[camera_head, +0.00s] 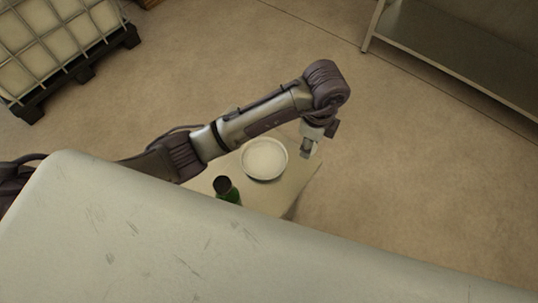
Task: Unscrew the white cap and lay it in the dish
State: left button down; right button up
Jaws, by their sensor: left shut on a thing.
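My left gripper (308,150) hangs at the end of my left arm, over the right end of a small table (292,182). It points down and is shut on a small pale thing (315,150), which looks like the white cap, mostly hidden by the fingers. I cannot tell whether the cap is still on a container. A round white dish (264,158) lies on the table, just left of my gripper and apart from it. It looks empty. My right gripper is not in view.
A large pale, scuffed surface (150,240) fills the foreground and hides the table's near part. A caged tank (55,40) and a metal bench (450,50) stand beyond, with bare floor between.

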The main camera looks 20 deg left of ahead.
pick_arm(q)
jog(key=shift+s+d+f+n, duration=0.15)
jog(key=shift+f+n, duration=0.25)
jog(key=shift+n, duration=0.5)
send_over(269, 155)
notch_tip(269, 155, down, 7)
jog(key=shift+r+p, duration=0.1)
jog(key=shift+p, duration=0.25)
jog(key=shift+f, duration=2.05)
jog(key=shift+f, duration=0.1)
jog(key=shift+f, duration=0.1)
jog(key=c, duration=1)
grip_release()
notch_tip(269, 155, up, 12)
jog(key=shift+r+p, duration=0.2)
jog(key=shift+p, duration=0.1)
